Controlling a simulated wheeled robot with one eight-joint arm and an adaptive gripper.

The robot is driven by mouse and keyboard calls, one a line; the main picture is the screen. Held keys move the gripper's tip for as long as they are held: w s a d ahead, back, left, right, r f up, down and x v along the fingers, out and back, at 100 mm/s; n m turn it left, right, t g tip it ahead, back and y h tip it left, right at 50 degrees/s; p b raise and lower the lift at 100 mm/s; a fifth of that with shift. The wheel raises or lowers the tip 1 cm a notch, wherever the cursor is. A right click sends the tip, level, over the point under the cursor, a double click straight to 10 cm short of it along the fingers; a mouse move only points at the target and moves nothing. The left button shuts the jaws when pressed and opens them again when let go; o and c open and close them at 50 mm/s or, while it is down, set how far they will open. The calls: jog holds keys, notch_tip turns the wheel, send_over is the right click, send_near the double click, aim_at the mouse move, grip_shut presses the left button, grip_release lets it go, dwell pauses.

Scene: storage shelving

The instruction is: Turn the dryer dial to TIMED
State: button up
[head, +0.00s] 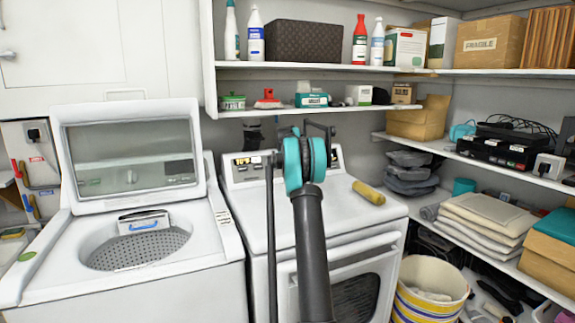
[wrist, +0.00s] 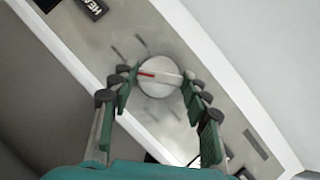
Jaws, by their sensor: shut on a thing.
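The dryer dial (wrist: 158,77) is a round, pale knob with a raised bar across it, in the middle of the wrist view. A red mark on the bar points left in that view. My gripper (wrist: 157,80) has a finger on each side of the dial and is shut on it. The white dryer (head: 338,212) stands in the centre of the head view, with its control panel (head: 243,170) at the back. My arm hides the dial and gripper tips there. I cannot read a TIMED label.
A washer with its lid open (head: 130,152) stands to the left. A yellow cylinder (head: 369,192) lies on the dryer top. Shelves (head: 285,112) with bottles and boxes hang above and to the right. A striped bucket (head: 430,290) stands at front right.

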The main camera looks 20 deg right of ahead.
jog(key=m+y, duration=0.2)
jog(key=m, duration=0.1)
jog(key=m+y, duration=0.1)
jog(key=shift+d+m+g, duration=0.3)
jog(key=shift+m+g, duration=0.1)
jog(key=m+y, duration=0.2)
jog(key=m, duration=0.1)
jog(key=shift+d+m, duration=0.1)
jog(key=shift+m, duration=0.2)
jog(key=shift+y, duration=0.4)
jog(key=o, duration=1.2)
jog(key=shift+c, duration=0.2)
jog(key=v, duration=1.2)
jog(key=shift+f, duration=0.1)
